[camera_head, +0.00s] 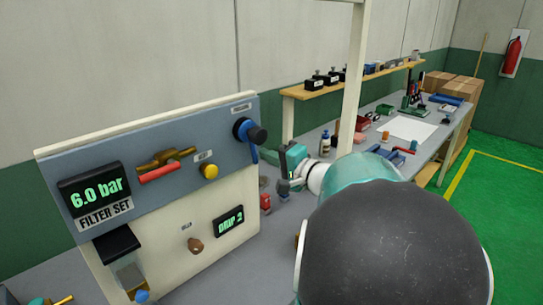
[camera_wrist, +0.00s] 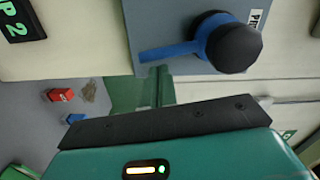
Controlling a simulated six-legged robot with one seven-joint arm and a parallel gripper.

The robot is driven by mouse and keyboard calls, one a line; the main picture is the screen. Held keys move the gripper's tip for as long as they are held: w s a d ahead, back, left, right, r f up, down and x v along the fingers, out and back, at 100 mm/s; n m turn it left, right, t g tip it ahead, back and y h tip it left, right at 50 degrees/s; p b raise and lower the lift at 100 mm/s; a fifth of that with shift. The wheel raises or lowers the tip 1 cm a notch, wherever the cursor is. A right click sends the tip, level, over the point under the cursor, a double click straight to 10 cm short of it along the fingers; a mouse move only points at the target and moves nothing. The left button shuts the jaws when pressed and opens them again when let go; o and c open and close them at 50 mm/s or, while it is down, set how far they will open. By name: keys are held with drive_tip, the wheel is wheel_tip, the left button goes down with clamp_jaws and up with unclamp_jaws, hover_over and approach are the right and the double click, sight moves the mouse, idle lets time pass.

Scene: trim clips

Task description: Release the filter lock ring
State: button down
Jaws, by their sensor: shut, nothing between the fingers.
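The grey and cream panel (camera_head: 190,120) stands at the left in the head view. A blue ring with a lever, around a black round knob (camera_head: 258,136), sits at its upper right end; in the wrist view the blue lever (camera_wrist: 170,52) points left. A black filter head (camera_head: 118,243) with a clear bowl (camera_head: 130,277) is at its lower left. No part is readably labelled as the lock ring. My gripper (camera_head: 284,188) is shut and empty, right of the panel and below the blue lever, apart from it. Its fingertips are not clear in the wrist view.
The panel also carries a red-handled brass valve (camera_head: 160,168), a yellow button (camera_head: 209,171), a brown knob (camera_head: 195,245) and displays reading 6.0 bar and DRIP 2. A red block (camera_head: 265,202) lies near my gripper. A cluttered bench (camera_head: 455,122) extends right behind a pale post (camera_head: 352,80).

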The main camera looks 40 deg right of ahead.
drive_tip(key=shift+a+f+m, duration=0.3)
drive_tip(key=shift+a+m, duration=0.45)
drive_tip(key=shift+m, duration=0.35)
drive_tip(key=shift+d, duration=0.1)
drive_tip(key=s+d, duration=0.4)
drive_tip(key=s, duration=0.6)
drive_tip(key=shift+s+d, duration=0.2)
drive_tip(key=shift+s, duration=0.2)
